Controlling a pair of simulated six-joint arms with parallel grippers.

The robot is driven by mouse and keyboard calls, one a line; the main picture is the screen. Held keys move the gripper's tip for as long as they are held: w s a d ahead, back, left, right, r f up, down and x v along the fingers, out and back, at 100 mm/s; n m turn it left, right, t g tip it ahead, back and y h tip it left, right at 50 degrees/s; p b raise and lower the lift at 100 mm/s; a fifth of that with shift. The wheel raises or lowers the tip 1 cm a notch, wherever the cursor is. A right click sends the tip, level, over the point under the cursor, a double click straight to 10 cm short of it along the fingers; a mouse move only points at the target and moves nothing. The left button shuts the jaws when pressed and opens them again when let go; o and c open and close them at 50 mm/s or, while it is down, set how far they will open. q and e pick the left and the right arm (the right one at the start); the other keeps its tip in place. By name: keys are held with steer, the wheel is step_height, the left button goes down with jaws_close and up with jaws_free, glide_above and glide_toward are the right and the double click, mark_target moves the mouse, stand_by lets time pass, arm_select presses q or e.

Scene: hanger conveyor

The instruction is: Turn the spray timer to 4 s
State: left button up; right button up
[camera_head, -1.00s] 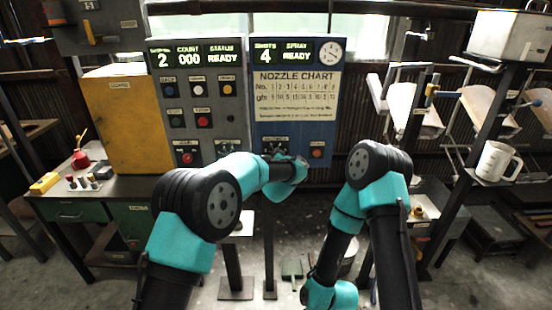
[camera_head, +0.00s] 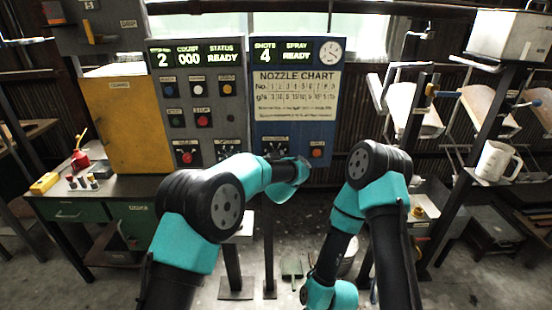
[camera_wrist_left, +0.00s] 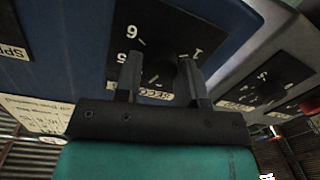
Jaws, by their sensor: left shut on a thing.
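The blue panel (camera_head: 296,130) carries a display reading SHOTS 4, SPRAY READY. A dial (camera_head: 275,146) is low on its face, partly hidden behind my left wrist. In the left wrist view, a black dial plate (camera_wrist_left: 165,48) shows 6, 5 and 1 around a dark knob, with a partly covered label. My left gripper (camera_wrist_left: 160,78) has its two fingers on either side of the knob and is shut on it. The fingers hide much of the plate, and I cannot read the knob's pointer. My right arm hangs to the right; its gripper is out of view.
A grey panel (camera_head: 200,105) with buttons and dials stands left of the blue one; its dial plate (camera_wrist_left: 270,82) is close beside my left gripper. An orange button (camera_head: 317,153) sits right of the dial. A rack with a white jug (camera_head: 497,160) stands at right.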

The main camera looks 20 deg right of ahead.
arm_select(q)
steer(key=shift+m, duration=0.3)
steer(key=o, duration=0.9)
steer(key=shift+s, duration=0.1)
steer(key=s+a, duration=0.1)
steer(key=s, duration=0.4)
steer(key=s+a, duration=0.1)
steer(key=s, duration=0.5)
steer(key=s+a, duration=0.1)
steer(key=s, duration=0.5)
steer(key=shift+a+r, duration=0.2)
steer(key=shift+r, duration=0.1)
